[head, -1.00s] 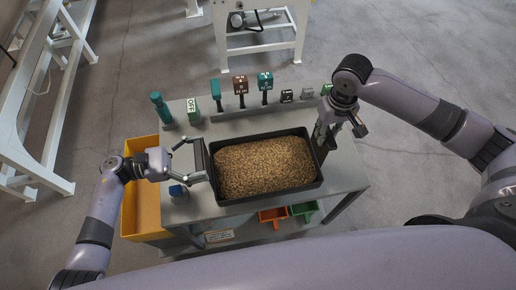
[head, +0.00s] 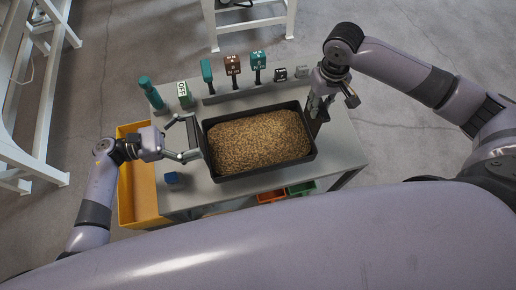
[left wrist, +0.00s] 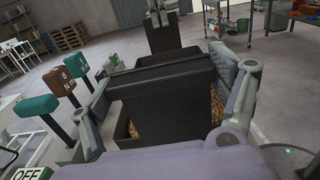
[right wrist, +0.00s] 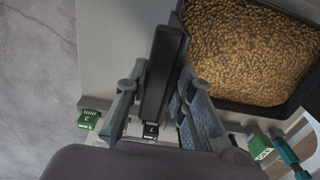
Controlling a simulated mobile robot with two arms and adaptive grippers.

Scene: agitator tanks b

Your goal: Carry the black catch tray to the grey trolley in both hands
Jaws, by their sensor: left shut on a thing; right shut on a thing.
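The black catch tray (head: 312,158), full of brown grain-like material, is level above or on a grey bench top (head: 345,152) in the head view; I cannot tell whether it touches. My left gripper (head: 192,134) is shut on the upright black plate at the tray's left end. This plate (left wrist: 160,95) fills the middle of the left wrist view. My right gripper (head: 318,112) is shut on the matching plate at the right end, and this plate (right wrist: 160,75) stands between the fingers in the right wrist view. A grey shelved trolley (left wrist: 230,22) stands far back in the left wrist view.
Behind the tray stand a row of teal and brown handled tools (head: 232,66), a green OFF block (head: 184,92) and a teal cylinder (head: 150,92). A blue block (head: 171,178) lies at the bench's front left. A yellow bin (head: 138,200) adjoins the left side. White frames stand beyond.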

